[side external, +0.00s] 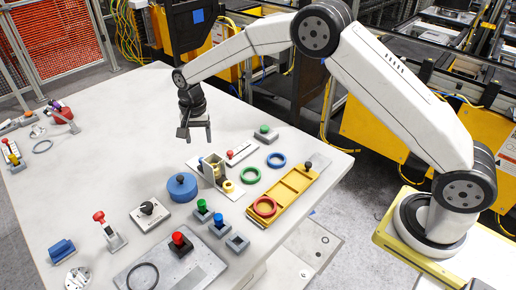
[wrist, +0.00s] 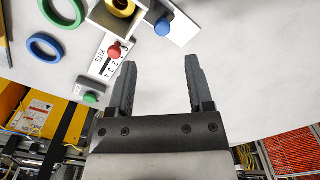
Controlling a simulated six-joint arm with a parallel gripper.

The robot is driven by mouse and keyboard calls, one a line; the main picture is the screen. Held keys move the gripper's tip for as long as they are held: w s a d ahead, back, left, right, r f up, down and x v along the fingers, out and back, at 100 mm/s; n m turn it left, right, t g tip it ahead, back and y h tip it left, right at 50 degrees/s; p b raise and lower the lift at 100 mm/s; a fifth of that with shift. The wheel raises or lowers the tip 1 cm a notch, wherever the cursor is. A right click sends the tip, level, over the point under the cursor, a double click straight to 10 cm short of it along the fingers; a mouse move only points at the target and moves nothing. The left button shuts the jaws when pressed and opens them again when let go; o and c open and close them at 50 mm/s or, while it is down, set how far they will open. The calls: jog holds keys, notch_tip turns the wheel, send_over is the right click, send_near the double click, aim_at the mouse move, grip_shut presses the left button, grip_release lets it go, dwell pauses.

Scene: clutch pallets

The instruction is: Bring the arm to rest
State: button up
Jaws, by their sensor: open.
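My gripper (side external: 195,132) hangs from the arm above the table (side external: 120,130), over its far middle part. In the wrist view my gripper (wrist: 158,82) shows two dark fingers spread apart with nothing between them. It is open and empty. In the side view it is clear of the objects, a little behind the grey holder (side external: 213,168) with yellow parts. A plate with a red knob (side external: 230,153) lies to the right of that holder. The red knob (wrist: 114,50) also shows just left of the fingers in the wrist view.
A yellow tray (side external: 290,190) holds a red ring (side external: 264,207). A green ring (side external: 251,175) and a blue ring (side external: 276,160) lie near it. A blue cylinder (side external: 182,188) and several knobbed blocks stand nearer the front. The far left middle of the table is clear.

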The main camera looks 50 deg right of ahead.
jog(key=s+d+r+n+t, duration=0.1)
jog(key=s+d+n, duration=0.2)
jog(key=s, duration=0.6)
jog(key=s+d+r+n, duration=0.1)
jog(key=s+d+n, duration=0.2)
jog(key=s, duration=0.7)
jog(key=s+d+r+n+t, duration=0.1)
jog(key=s+d+n, duration=0.2)
jog(key=s, duration=0.6)
jog(key=shift+s+d+r+t, duration=0.15)
jog(key=shift+d+r+t, duration=0.15)
jog(key=shift+d+r, duration=0.15)
